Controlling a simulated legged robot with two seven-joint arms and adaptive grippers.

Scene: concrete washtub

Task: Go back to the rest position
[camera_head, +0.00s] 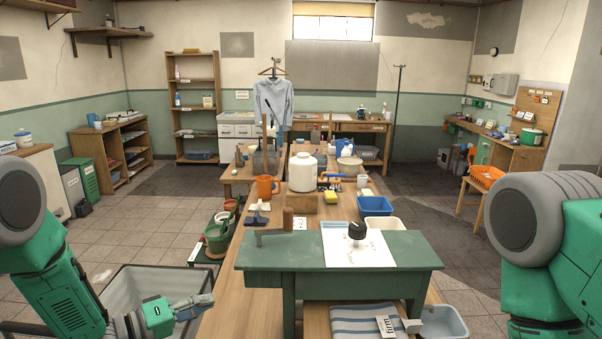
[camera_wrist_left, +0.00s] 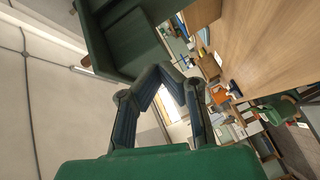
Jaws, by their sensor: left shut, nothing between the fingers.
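My left gripper (camera_head: 203,301) is low at the left of the head view, over the right rim of a large grey tub (camera_head: 140,275) and left of the wooden table. In the left wrist view its two dark fingers meet at the tips (camera_wrist_left: 172,72), shut with nothing between them. My left arm comes in from the left edge. My right arm shows at the right edge, but its gripper is out of view.
Behind are a white jar (camera_head: 302,172), an orange mug (camera_head: 265,188) and a blue bin (camera_head: 375,206). Tiled floor (camera_head: 160,222) is open at left.

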